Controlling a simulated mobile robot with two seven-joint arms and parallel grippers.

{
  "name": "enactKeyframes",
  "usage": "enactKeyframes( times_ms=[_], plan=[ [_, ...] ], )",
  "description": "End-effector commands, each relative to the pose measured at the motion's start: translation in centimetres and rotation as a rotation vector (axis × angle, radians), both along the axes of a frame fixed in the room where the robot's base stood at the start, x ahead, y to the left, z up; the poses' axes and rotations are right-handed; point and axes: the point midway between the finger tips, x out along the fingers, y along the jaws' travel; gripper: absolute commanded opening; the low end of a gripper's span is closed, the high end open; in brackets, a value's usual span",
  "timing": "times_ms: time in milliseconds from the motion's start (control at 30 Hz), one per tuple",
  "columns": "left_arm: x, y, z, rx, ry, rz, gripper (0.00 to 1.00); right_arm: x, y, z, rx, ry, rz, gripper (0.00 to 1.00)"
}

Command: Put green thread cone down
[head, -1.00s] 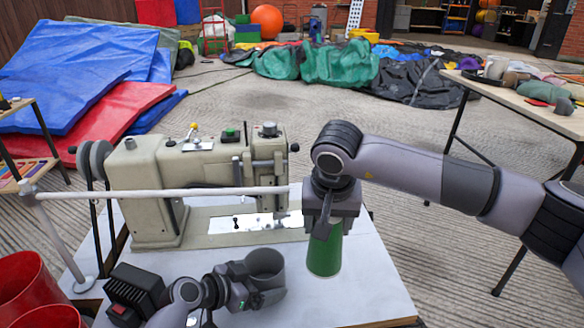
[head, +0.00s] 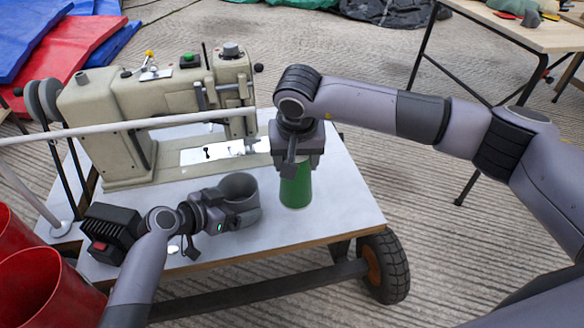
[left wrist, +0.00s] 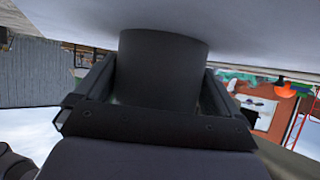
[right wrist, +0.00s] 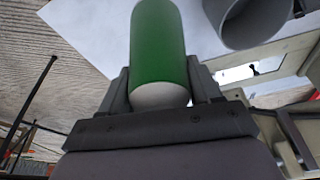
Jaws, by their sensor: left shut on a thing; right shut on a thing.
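The green thread cone (head: 296,188) is held upright by my right gripper (head: 297,160), pointing down over the white tabletop (head: 335,200). I cannot tell whether its lower end touches the tabletop. In the right wrist view the cone (right wrist: 158,45) sits between the two fingers, with its pale end toward the palm. My left gripper (head: 232,207) is shut on a dark grey hollow cylinder (head: 240,186) just left of the cone, at the tabletop. This cylinder also fills the middle of the left wrist view (left wrist: 162,70).
A beige sewing machine (head: 150,115) stands behind on the same wheeled table. A white rod (head: 110,128) crosses in front of it. Red buckets (head: 45,290) are at the lower left. The tabletop right of the cone is clear. Another table (head: 520,35) is at upper right.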

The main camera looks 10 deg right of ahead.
Motion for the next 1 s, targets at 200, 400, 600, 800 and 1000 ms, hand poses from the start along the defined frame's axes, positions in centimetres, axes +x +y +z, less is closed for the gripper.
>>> enactKeyframes(
  times_ms=[200,400,600,800,1000],
  plan=[
    [0.0,0.0,0.0,0.001,0.0,0.0,0.8,0.0,0.0,-1.8,0.001,-0.001,0.0,0.02],
    [0.0,0.0,0.0,0.001,0.0,0.0,0.8,0.0,0.0,-4.5,-0.001,0.001,0.0,0.02],
    [0.0,0.0,0.0,0.001,0.0,0.0,0.8,0.1,0.0,-4.7,0.0,-0.003,0.001,0.02],
    [0.0,0.0,0.0,0.001,0.0,0.0,0.8,0.0,0.0,-5.1,0.0,-0.001,0.0,0.66],
    [0.0,0.0,0.0,0.001,0.0,0.0,0.8,0.0,0.0,-5.1,0.0,-0.001,0.0,0.88]
  ],
)
